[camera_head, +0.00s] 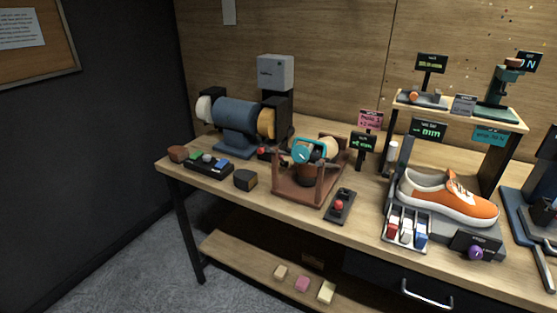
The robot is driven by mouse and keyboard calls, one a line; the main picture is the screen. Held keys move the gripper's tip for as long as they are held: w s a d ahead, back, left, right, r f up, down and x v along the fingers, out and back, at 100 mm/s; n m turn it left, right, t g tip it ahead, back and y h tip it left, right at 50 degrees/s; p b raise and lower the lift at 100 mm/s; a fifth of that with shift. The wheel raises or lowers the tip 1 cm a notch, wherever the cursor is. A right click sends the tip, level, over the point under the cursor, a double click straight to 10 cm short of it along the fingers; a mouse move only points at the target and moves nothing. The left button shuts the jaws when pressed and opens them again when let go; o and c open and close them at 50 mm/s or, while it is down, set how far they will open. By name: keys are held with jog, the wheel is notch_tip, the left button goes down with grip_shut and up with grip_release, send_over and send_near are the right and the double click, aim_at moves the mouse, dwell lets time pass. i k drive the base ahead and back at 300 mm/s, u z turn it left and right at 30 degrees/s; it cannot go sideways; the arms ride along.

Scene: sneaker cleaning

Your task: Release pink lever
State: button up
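I cannot make out a clearly pink lever. A dark control box with a red knob (338,205) stands at the front of the workbench (290,212). Another small red part (263,153) shows beside the grinder-like machine (236,114). My gripper is not in view.
An orange and white sneaker (448,197) rests on a grey stand at the right, behind a rack of red, white and blue bottles (407,231). A raised shelf (460,108) stands behind it. Small blocks (302,283) lie on the lower shelf. Floor shows at the left.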

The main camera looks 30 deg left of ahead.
aim_at(284, 164)
jog(key=k, duration=0.55)
jog(key=u, duration=0.95)
jog(key=i, duration=1.45)
jog(key=z, duration=0.3)
